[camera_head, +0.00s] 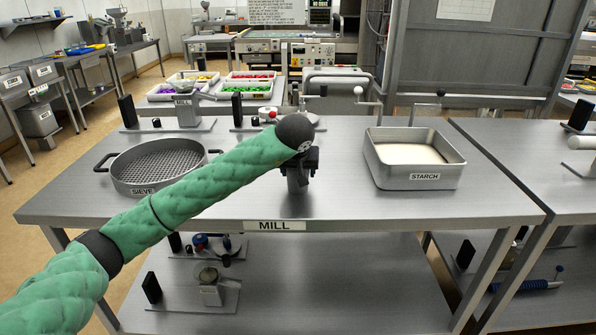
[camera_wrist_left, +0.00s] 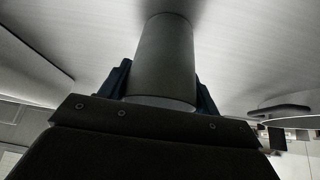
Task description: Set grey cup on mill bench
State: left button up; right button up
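The grey cup (camera_wrist_left: 165,60) is a plain cylinder in the left wrist view. It stands between the two dark fingers of my left gripper (camera_wrist_left: 163,88), which press against its sides. Its far end is at or very close to a grey metal surface; a small gap cannot be ruled out. In the head view my left gripper (camera_head: 298,182) points down over the front middle of the mill bench (camera_head: 350,203), above the MILL label. The cup cannot be made out clearly there, behind the gripper and wrist. My right gripper is not in view.
A round sieve (camera_head: 157,167) stands on the bench at left, under my forearm. A starch tray (camera_head: 413,160) stands at right. Mill devices (camera_head: 185,110) and trays of coloured pieces (camera_head: 248,86) are farther back. Bare bench lies between the gripper and the starch tray.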

pick_arm(q)
jog(key=o, duration=0.3)
jog(key=shift+o, duration=0.2)
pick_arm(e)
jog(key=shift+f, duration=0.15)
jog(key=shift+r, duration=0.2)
pick_arm(q)
jog(key=shift+r, duration=0.15)
jog(key=shift+s+r, duration=0.15)
jog(key=shift+r, duration=0.15)
jog(key=b+v, duration=0.1)
jog(key=v, duration=1)
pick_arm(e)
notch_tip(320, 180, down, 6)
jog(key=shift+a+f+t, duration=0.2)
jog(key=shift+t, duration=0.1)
pick_arm(q)
jog(key=shift+s+r, duration=0.1)
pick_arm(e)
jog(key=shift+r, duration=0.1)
